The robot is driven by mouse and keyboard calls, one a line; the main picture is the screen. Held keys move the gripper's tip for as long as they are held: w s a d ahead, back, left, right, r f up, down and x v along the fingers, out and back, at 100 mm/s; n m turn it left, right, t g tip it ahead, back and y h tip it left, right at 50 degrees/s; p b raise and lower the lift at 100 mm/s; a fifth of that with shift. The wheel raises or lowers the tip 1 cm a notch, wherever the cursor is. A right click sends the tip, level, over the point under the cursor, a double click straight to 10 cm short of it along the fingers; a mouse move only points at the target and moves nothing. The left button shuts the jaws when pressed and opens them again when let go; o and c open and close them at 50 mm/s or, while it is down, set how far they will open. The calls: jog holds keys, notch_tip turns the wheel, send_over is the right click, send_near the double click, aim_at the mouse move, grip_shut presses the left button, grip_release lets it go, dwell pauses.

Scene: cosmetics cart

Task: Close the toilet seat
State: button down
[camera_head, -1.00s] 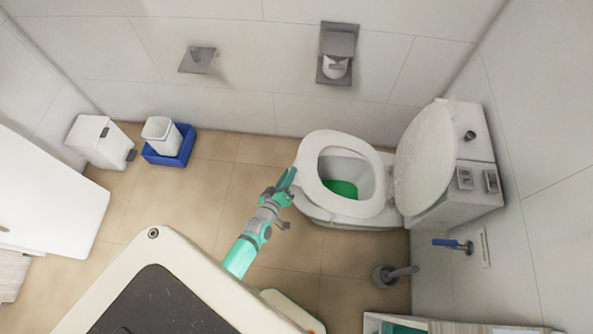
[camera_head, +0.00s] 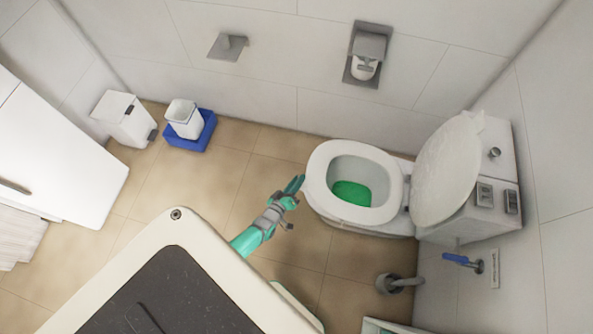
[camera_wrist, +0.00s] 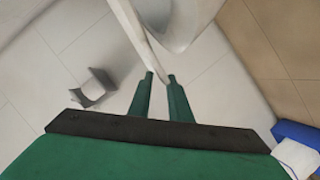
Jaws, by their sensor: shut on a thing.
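The white toilet (camera_head: 345,222) stands at the right with green water in its bowl. Its seat ring (camera_head: 322,163) is down over the bowl; in the wrist view its thin edge (camera_wrist: 136,28) runs beside the bowl (camera_wrist: 180,35), with a narrow gap. The white lid (camera_head: 447,170) stands up, leaning back toward the cistern. My gripper (camera_head: 299,184) is at the front edge of the ring. In the wrist view my green fingers (camera_wrist: 160,77) are shut on that edge.
A toilet brush (camera_head: 395,284) stands on the floor below the toilet. A paper holder (camera_head: 367,55) is on the wall. A white bin (camera_head: 125,120) and a blue tray (camera_head: 193,146) with a small bin sit at left. Tan floor between is clear.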

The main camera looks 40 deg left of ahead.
jog(key=shift+d+f, duration=0.25)
jog(key=shift+f, duration=0.2)
jog(key=shift+d+f, duration=0.2)
jog(key=shift+f, duration=0.25)
jog(key=shift+w, duration=0.1)
jog(key=c, duration=1.9)
grip_release()
jog(key=shift+r, duration=0.1)
jog(key=shift+a+v, duration=0.2)
jog(key=shift+v, duration=2.55)
jog(key=shift+a+v, duration=0.2)
jog(key=shift+v, duration=2.5)
